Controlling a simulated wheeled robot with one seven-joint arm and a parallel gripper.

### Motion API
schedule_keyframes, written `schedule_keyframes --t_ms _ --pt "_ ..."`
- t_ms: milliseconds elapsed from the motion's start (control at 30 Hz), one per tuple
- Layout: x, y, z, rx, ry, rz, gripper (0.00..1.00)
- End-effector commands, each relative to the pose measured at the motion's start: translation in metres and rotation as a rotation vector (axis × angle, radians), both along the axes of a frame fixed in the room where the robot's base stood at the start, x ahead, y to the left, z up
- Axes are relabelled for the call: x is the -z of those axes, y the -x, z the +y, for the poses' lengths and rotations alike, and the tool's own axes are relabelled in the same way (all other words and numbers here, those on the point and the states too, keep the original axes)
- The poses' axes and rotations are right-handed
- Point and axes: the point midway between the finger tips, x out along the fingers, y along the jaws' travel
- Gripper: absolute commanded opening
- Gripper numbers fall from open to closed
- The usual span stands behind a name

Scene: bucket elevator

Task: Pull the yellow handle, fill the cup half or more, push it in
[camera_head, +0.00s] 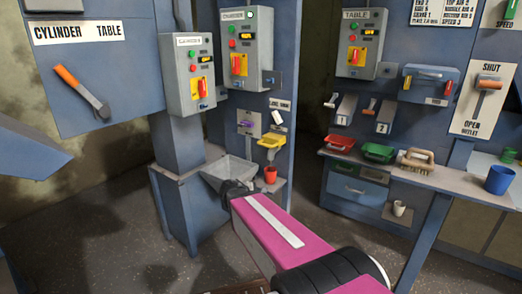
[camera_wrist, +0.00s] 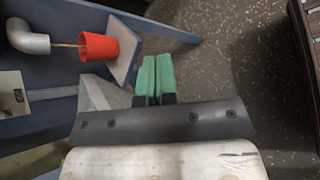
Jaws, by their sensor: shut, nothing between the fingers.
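A red cup (camera_head: 270,174) stands on a small ledge below the yellow handle (camera_head: 271,141) on the blue column. In the wrist view the cup (camera_wrist: 97,47) is at upper left, beside a pale shelf plate. A grey elbow pipe (camera_wrist: 28,38) points at its mouth, and a thin tan streak, like a stream, runs from pipe to cup. The fill level is hidden. My gripper (camera_wrist: 155,76) has its green fingers together, empty, apart from the cup and to its right. In the head view my gripper (camera_head: 238,189) is left of the cup, partly hidden by my arm.
A grey tray (camera_head: 230,171) juts out left of the cup. A purple lever (camera_head: 245,123) sits left of the yellow handle. Control boxes (camera_head: 248,48) hang above. A bench at right holds red and green trays, a brush and a blue cup (camera_head: 500,180). The floor is clear.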

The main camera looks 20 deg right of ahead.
Motion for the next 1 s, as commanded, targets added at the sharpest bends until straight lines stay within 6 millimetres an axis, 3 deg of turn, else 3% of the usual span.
schedule_keyframes --t_ms 200,433,667,1000 --pt "-0.057 -0.045 0.013 -0.254 0.459 0.154 0.00" --pt "-0.107 -0.076 0.041 -0.394 0.859 0.297 0.00" --pt "-0.124 -0.085 0.052 -0.421 0.999 0.347 0.00" --pt "-0.132 -0.114 0.014 -0.419 0.999 0.348 0.00"
